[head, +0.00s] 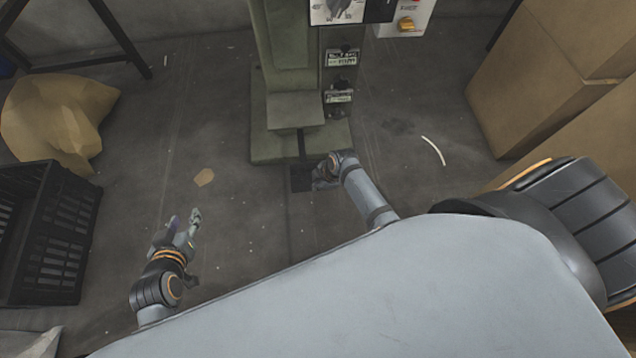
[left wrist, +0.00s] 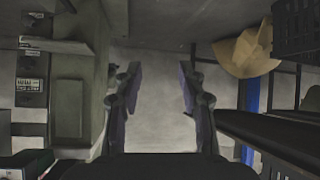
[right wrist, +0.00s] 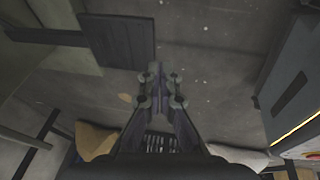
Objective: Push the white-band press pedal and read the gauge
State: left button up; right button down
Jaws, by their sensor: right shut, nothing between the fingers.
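A green press (head: 290,60) stands upright at the top centre of the head view. No white band is visible on it. Its white-faced dial (head: 337,11) is cut by the top edge, and the reading cannot be made out. A dark pedal plate (head: 301,178) lies at the front of the press base; it also shows in the right wrist view (right wrist: 122,42). My right gripper (head: 324,176) is shut and empty at the pedal's right side; contact cannot be told. My left gripper (head: 194,222) is open and empty, over the floor left of the pedal; its fingers also show apart in the left wrist view (left wrist: 160,82).
A black crate (head: 50,235) and a tan sack (head: 58,120) are at the left. Cardboard boxes (head: 555,75) stand at the right. A control box with an orange knob (head: 406,22) is beside the press. The floor between the crate and press is mostly clear.

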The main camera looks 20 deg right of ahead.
pick_arm(q)
jog(key=shift+s+d+f+g, duration=0.1)
jog(key=shift+s+f+g, duration=0.4)
jog(key=shift+s+f, duration=0.4)
